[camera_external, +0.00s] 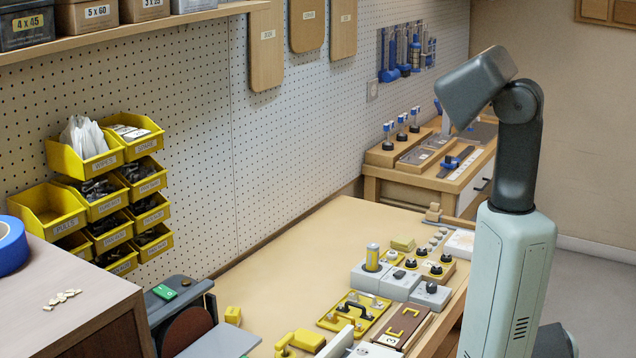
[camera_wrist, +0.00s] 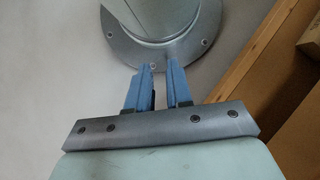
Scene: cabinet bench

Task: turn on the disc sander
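The disc sander (camera_external: 168,308) stands at the bottom left in the external view, with a dark grey body. A green switch piece (camera_external: 165,292) sits on its top. A brown round disc (camera_external: 187,328) faces the front, beside a grey table piece (camera_external: 222,342) cut off by the frame edge. I cannot read the switch's state. My gripper (camera_wrist: 161,72) shows in the wrist view, its two blue fingers apart with an empty gap between them. It is away from the sander, which does not show in the wrist view. My gripper cannot be made out in the external view.
A wooden cabinet (camera_external: 70,280) with a blue tape roll (camera_external: 8,244) stands left of the sander. Yellow bins (camera_external: 50,212) hang behind it. Latch and knob boards (camera_external: 355,310) lie to the right. The bench middle (camera_external: 300,245) is clear. A metal flange (camera_wrist: 160,50) fills the wrist view's top.

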